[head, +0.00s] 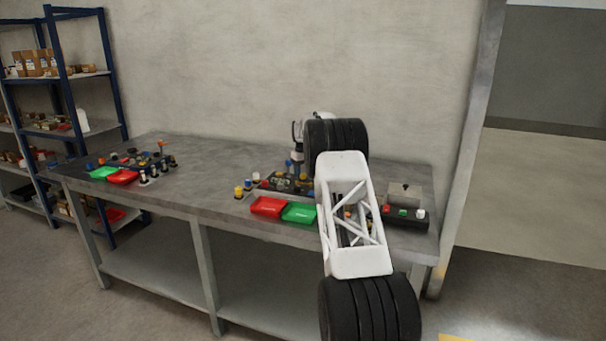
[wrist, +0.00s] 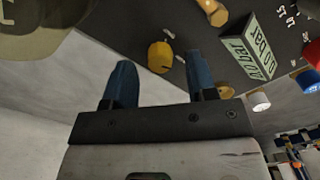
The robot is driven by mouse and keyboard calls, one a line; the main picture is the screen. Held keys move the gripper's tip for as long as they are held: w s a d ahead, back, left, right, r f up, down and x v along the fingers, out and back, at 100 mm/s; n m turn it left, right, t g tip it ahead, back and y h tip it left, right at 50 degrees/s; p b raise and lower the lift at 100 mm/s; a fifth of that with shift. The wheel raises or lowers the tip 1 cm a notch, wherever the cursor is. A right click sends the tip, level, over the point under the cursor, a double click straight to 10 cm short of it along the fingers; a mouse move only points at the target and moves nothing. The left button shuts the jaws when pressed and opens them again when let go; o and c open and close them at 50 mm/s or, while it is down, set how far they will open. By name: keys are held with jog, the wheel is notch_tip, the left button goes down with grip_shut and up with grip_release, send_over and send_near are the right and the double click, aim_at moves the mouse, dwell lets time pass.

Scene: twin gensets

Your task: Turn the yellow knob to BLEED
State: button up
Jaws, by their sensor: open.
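A yellow knob (wrist: 160,57) shows in the wrist view on a dark panel. My gripper (wrist: 157,66) is open, with its two blue fingers apart. The knob appears in the gap between the fingertips, a little nearer the left one. I see no clear contact, and the depth between tips and knob is hard to judge. A small pale mark lies on the panel beside the knob. I cannot read a BLEED label. In the head view my arm reaches over the right-hand genset panel (head: 285,184) and hides part of it; I cannot single out the knob there.
In the head view, red (head: 267,207) and green (head: 299,213) trays sit in front; a button box (head: 405,212) stands right.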

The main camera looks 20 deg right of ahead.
aim_at(303, 174)
jog(key=shift+r, duration=3.3)
jog(key=shift+s+a+r, duration=0.3)
jog(key=shift+a+r, duration=0.1)
jog(key=shift+r, duration=0.15)
jog(key=s+a+r, duration=1.3)
jog(key=s+r, duration=0.1)
jog(key=s+a+r, duration=0.2)
jog(key=s+a, duration=0.2)
jog(key=s, duration=0.3)
jog(key=s+a+r+t, duration=0.1)
jog(key=s+a+r, duration=0.1)
jog(key=s+a, duration=0.35)
jog(key=s+a+r, duration=0.2)
jog(key=s+r, duration=0.1)
jog(key=s, duration=0.5)
jog(key=s+a+f+m+t, duration=0.1)
jog(key=s+a, duration=0.3)
jog(key=s, duration=0.8)
jog(key=s+a+f, duration=0.2)
jog(key=s+a, duration=0.2)
jog(key=s, duration=0.8)
jog(key=s+a+f, duration=0.2)
jog(key=s+f, duration=0.3)
jog(key=s, duration=0.6)
jog(key=s+a+f, duration=0.2)
jog(key=s+f, duration=0.3)
jog(key=s, duration=0.6)
jog(key=shift+s+a+f+m+t, duration=0.15)
jog(key=shift+a+f+m+t, duration=0.1)
jog(key=shift+f+m+t, duration=0.05)
